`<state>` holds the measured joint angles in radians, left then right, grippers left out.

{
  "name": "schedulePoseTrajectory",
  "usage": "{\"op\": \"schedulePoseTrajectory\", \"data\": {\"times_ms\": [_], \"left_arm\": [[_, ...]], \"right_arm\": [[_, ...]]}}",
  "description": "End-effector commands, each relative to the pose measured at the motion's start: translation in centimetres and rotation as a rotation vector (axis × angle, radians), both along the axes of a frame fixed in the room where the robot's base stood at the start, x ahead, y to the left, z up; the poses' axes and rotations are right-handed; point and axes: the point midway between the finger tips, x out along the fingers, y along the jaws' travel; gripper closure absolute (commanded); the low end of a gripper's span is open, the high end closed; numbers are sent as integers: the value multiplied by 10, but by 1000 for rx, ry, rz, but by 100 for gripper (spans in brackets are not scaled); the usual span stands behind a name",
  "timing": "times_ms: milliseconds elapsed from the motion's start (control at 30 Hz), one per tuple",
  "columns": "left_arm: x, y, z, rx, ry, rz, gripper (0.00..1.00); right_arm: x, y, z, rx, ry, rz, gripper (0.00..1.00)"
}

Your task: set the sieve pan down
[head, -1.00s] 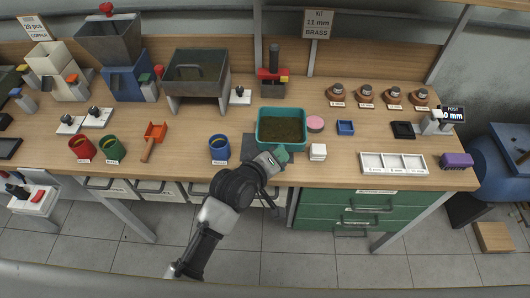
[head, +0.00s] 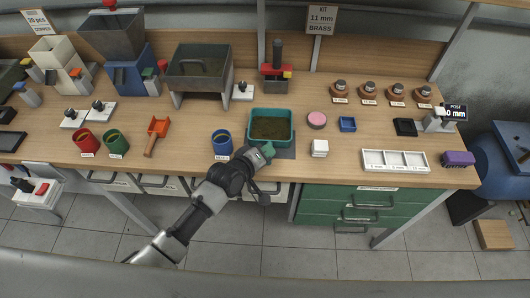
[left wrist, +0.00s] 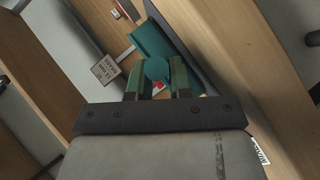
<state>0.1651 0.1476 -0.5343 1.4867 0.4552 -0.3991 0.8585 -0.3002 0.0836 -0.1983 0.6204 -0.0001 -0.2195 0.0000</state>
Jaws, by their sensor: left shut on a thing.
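The sieve pan is a teal rectangular tray (head: 251,124) with dark brown grains inside. It is near the middle of the bench, roughly level, over or beside a dark grey mat (head: 287,153). I cannot tell if its underside touches the surface. My left gripper (head: 265,152) is at its front edge, shut on its teal handle. In the left wrist view the fingers (left wrist: 157,82) close on the round teal knob, with the pan wall (left wrist: 153,42) beyond. My right gripper is not in view.
A blue cup (head: 222,145) stands just left of the pan. A grey hopper on legs (head: 198,75) and a red-topped press (head: 276,72) stand behind.

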Motion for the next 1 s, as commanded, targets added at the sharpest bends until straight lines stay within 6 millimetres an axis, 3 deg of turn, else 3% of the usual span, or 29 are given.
{"op": "schedulePoseTrajectory", "data": {"times_ms": [100,133,200,567,1000], "left_arm": [[0,0,-3,-1,-2,0,100],[0,0,-4,0,0,0,79],[0,0,-3,0,0,0,70],[-2,1,1,1,1,0,70],[-66,46,32,1,1,-1,70]], "right_arm": [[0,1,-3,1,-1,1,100],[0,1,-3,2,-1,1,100],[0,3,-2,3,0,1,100],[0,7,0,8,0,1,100],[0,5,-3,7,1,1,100]]}}
